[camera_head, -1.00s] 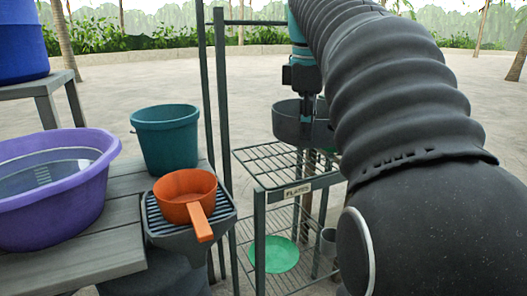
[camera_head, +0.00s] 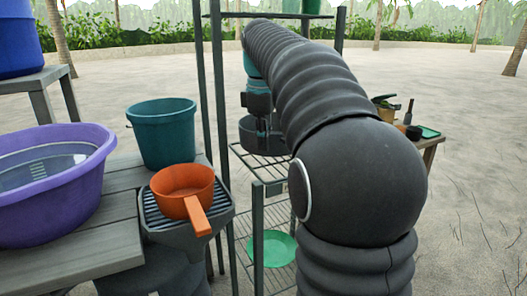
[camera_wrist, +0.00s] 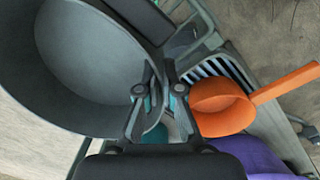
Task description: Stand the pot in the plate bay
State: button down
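The pot is dark grey and round. In the head view the pot (camera_head: 249,133) hangs from my gripper (camera_head: 262,124) over the top wire shelf of the rack. In the wrist view the pot (camera_wrist: 75,65) fills the upper left, and my gripper (camera_wrist: 158,95) is shut on its wall at the rim. The rack's top shelf (camera_head: 245,157) bears the plates label, now mostly hidden behind my arm. Whether the pot's base touches the wires cannot be told.
An orange saucepan (camera_head: 180,181) sits on a ribbed drainer (camera_head: 155,215), also seen in the wrist view (camera_wrist: 222,110). A teal bucket (camera_head: 165,137) and purple tub (camera_head: 45,180) stand left. A green plate (camera_head: 272,248) lies on the lower shelf. A rack post (camera_head: 220,100) stands close left.

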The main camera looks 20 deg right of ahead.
jog(key=shift+f, duration=1.35)
jog(key=shift+f, duration=0.1)
jog(key=c, duration=1.3)
grip_release()
jog(key=shift+s+a+r+p, duration=0.15)
jog(key=shift+r+p, duration=0.2)
jog(key=shift+r, duration=1.7)
jog(key=shift+s+a+r+p, duration=0.15)
jog(key=shift+r+p, duration=0.25)
jog(key=shift+r, duration=1.6)
jog(key=shift+s+a+r+p, duration=0.15)
jog(key=shift+r+p, duration=0.2)
jog(key=shift+r, duration=1.7)
